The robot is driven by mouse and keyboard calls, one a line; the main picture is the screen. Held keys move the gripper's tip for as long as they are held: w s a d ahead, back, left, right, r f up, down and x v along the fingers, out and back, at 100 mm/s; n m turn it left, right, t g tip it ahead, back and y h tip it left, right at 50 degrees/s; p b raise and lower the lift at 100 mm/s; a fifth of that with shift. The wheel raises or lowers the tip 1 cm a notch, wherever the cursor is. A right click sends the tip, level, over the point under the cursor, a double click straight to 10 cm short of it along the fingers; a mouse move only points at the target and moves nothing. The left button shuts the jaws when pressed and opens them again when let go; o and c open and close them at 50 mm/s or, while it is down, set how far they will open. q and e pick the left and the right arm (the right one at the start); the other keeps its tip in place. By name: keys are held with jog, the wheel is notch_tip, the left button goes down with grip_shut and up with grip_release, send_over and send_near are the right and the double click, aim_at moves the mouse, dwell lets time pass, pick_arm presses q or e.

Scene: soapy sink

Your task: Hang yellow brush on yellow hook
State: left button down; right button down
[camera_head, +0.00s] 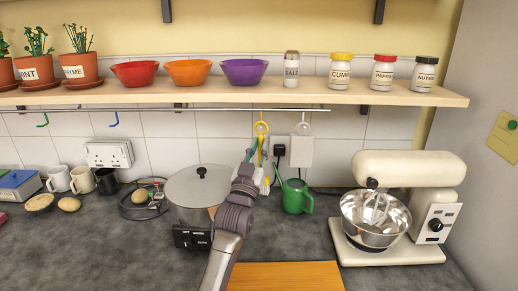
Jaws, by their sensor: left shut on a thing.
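The yellow brush (261,140) is upright below the rail, with a ring at its top and a thin handle running down. My left gripper (256,158) is shut on the brush at its handle, above the counter and behind the pot's right side. My wrist hides part of the lower brush. The yellow hook (261,115) hangs from the rail just above the brush, and the ring overlaps the hook's lower end in the picture. I cannot tell whether the ring is around the hook or in front of it. My right gripper is not in view.
The rail (200,109) runs under the shelf (225,97), with a green hook (42,120) and a blue hook (113,119) at left. A lidded pot (200,186), green watering can (295,197) and mixer (400,205) stand nearby.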

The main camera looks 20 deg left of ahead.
pick_arm(q)
jog(key=c, duration=1)
grip_release()
